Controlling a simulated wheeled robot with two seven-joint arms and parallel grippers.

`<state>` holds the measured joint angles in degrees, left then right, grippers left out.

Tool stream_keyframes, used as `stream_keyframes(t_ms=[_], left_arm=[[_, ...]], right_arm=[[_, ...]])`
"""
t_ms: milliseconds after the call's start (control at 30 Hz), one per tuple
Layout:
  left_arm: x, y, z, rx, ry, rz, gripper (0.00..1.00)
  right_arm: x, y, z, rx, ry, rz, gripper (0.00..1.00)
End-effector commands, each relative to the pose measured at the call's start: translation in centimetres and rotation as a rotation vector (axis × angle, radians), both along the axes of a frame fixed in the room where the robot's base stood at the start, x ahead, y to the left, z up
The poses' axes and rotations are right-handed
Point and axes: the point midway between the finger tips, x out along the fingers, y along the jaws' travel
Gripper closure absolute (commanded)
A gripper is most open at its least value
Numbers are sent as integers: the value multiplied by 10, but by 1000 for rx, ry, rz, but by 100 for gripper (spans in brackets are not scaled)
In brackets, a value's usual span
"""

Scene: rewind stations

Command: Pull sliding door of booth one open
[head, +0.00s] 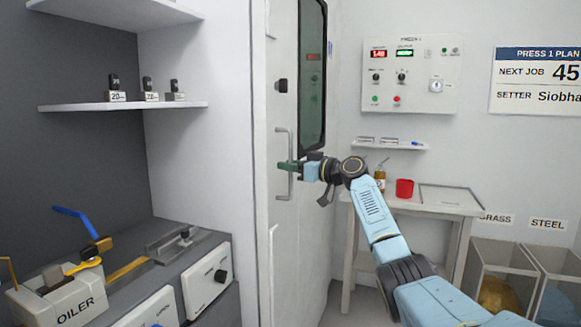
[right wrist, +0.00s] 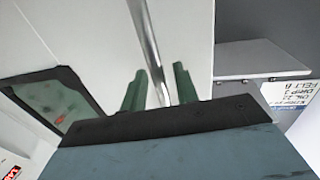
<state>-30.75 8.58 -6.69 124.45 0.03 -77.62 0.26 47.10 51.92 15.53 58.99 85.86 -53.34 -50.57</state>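The booth's white sliding door (head: 285,230) stands in the middle of the head view, with a dark-framed window (head: 312,75). A grey vertical bar handle (head: 291,190) is on it; the bar also shows in the right wrist view (right wrist: 147,40). My right gripper (head: 290,166) is at the handle's mid-height. In the right wrist view its two green fingers (right wrist: 159,88) stand on either side of the bar, with narrow gaps visible, so it looks open around the bar. My left gripper is not in view.
A dark knob (head: 281,86) sits on the door above the handle. A counter with an oiler box (head: 62,300) is at left, below a shelf (head: 125,105). At right are a control panel (head: 411,74), a small table with a red cup (head: 404,188), and bins (head: 503,262).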

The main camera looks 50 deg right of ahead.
Motion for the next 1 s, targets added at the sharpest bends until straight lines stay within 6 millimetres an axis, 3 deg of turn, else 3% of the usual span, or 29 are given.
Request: stream_keyframes(t_ms=[367, 1000], left_arm=[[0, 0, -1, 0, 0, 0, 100], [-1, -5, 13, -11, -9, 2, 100]], right_arm=[[-8, -1, -3, 0, 4, 0, 70], [-108, -12, -2, -1, 4, 0, 70]])
